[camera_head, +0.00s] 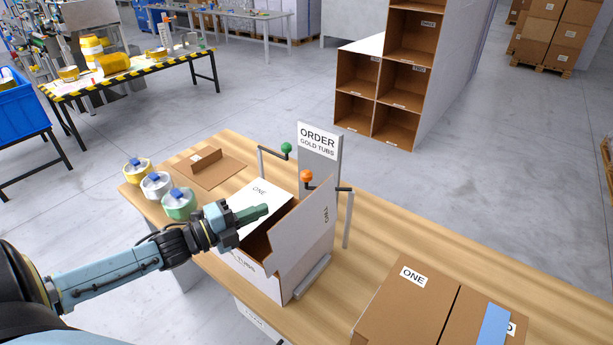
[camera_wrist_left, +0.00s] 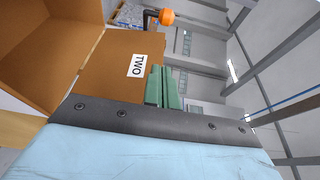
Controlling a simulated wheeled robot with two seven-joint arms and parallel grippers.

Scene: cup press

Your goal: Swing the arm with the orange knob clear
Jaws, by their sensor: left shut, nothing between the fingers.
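The orange knob (camera_head: 306,175) sits on the end of a dark arm (camera_head: 328,187). That arm runs left from the top of a grey post (camera_head: 347,222), near the top edge of a raised box flap. The knob also shows near the top of the left wrist view (camera_wrist_left: 166,17). My left gripper (camera_head: 266,210) has green fingers, shut and empty, over the part-open box (camera_head: 315,240), lower and left of the knob. In the left wrist view the fingers (camera_wrist_left: 163,88) are in front of a brown flap marked TWO (camera_wrist_left: 118,62). My right gripper is not in view.
A green knob (camera_head: 286,147) on another arm stands behind the box, by the ORDER sign (camera_head: 319,150). Several lidded tubs (camera_head: 157,185) stand at the table's left. A brown carton marked ONE (camera_head: 405,300) is at front right. Bare tabletop (camera_head: 400,235) lies right of the post.

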